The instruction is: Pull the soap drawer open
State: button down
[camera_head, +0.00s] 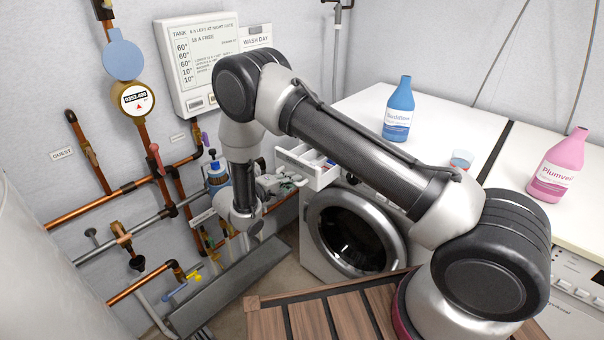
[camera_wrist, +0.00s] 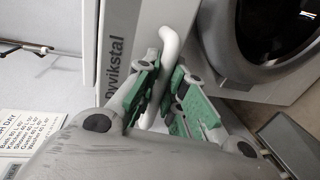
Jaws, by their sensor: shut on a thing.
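The soap drawer (camera_head: 322,178) is a white box at the top left of the washing machine in the head view. It stands out from the machine, and its open top shows blue and red inside. In the wrist view its pale front (camera_wrist: 135,25) carries the word "Dyvikstal", and a white curved handle (camera_wrist: 170,42) stands off it. My gripper (camera_head: 283,184) is at the drawer front. In the wrist view its green-padded fingers (camera_wrist: 167,85) are shut on the handle, which they partly hide.
The washing machine's round door (camera_head: 352,235) is below the drawer. A blue bottle (camera_head: 399,110), a small cup (camera_head: 461,159) and a pink bottle (camera_head: 558,167) stand on top. Copper pipes (camera_head: 110,194) and valves line the left wall. A wooden slatted surface (camera_head: 330,315) lies in front.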

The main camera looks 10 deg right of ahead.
jog(key=shift+f+v, duration=0.2)
jog(key=shift+v, duration=0.7)
jog(key=shift+f+v, duration=0.15)
jog(key=shift+v, duration=0.75)
jog(key=shift+a, duration=0.1)
jog(key=c, duration=1.5)
grip_release()
jog(key=v, duration=1.2)
